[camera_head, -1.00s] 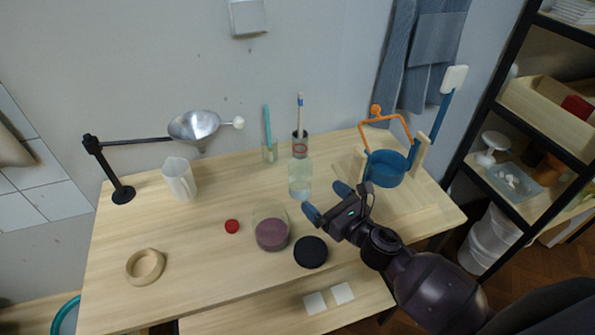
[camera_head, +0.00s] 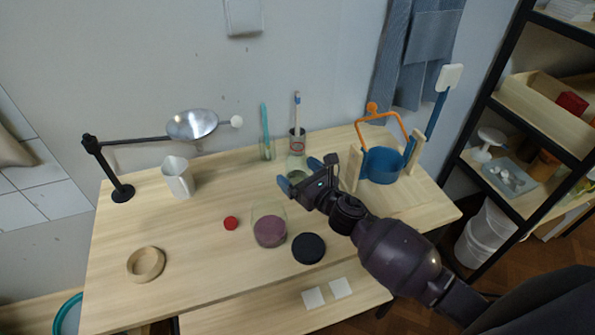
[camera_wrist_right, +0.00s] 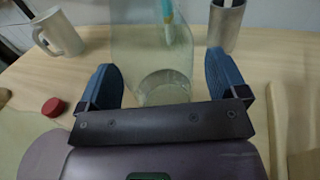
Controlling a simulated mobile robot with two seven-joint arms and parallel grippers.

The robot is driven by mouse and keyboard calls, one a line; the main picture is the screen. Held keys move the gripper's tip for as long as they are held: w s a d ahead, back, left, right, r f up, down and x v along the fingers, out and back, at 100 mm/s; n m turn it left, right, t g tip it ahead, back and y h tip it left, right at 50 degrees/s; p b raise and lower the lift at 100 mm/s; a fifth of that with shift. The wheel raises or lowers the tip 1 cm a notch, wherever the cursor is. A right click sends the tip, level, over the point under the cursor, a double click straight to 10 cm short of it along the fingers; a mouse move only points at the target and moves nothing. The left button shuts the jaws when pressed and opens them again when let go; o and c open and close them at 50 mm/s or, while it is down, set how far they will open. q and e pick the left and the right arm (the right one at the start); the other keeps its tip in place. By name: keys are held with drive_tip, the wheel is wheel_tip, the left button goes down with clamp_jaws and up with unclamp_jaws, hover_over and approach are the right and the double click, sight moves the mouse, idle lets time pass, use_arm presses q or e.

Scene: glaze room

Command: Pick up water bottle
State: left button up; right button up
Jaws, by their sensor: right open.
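The water bottle (camera_head: 297,162) is clear and stands upright near the back of the table. My right gripper (camera_head: 300,174) hides part of it in the head view. In the right wrist view the clear bottle (camera_wrist_right: 150,50) shows between and beyond the two blue fingers of the right gripper (camera_wrist_right: 160,78), with its round base visible. The right gripper is open, with a finger on either side of the bottle as seen from the wrist; I cannot tell whether either touches it. My left gripper is not in view.
A dark cup with a brush (camera_head: 297,138) stands just behind the bottle. A blue pot with an orange handle (camera_head: 381,165) is to the right. A glass of purple stuff (camera_head: 270,230), a black disc (camera_head: 308,248) and a red cap (camera_head: 231,223) lie in front.

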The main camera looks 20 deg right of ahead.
drive_tip(key=c, duration=1.1)
drive_tip(key=shift+r, duration=0.2)
